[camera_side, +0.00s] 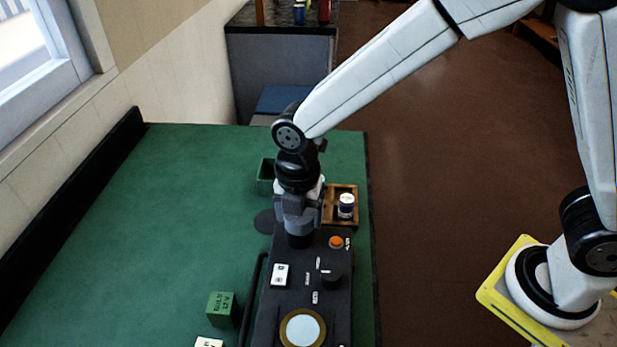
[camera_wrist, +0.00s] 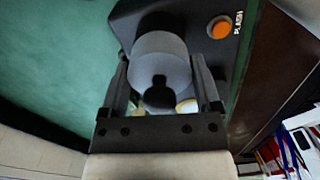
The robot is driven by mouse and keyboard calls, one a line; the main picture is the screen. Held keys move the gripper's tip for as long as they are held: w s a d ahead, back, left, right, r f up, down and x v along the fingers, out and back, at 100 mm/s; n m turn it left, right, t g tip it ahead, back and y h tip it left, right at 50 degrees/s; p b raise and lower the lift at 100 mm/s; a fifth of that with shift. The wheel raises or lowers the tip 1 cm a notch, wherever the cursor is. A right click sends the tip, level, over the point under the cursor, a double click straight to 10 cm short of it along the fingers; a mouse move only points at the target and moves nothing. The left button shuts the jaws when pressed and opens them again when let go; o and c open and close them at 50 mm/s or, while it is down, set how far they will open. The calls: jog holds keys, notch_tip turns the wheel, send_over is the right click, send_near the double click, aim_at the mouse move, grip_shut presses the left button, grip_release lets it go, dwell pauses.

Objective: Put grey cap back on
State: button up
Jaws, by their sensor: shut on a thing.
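My gripper (camera_side: 298,215) points down over the far left end of the dark control box (camera_side: 290,325). In the wrist view its two fingers (camera_wrist: 160,72) are on either side of a round grey cap (camera_wrist: 163,48) with a dark knob-like middle, and they are shut on it. The cap is low over the box, near the orange button (camera_wrist: 220,27). Whether its underside touches the box cannot be told. In the side view a dark cylinder shows below the fingers, at the box's surface.
The box carries the orange button (camera_side: 336,242), a white switch (camera_side: 280,275), a black knob (camera_side: 331,277) and a pale disc (camera_side: 302,329). A wooden tray (camera_side: 328,217) with a white jar (camera_side: 346,206), a green bin (camera_side: 264,178) and a green block (camera_side: 222,309) stand nearby.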

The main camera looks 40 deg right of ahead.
dwell(0.9)
jog(key=o, duration=1)
jog(key=shift+r, duration=3.45)
grip_shut()
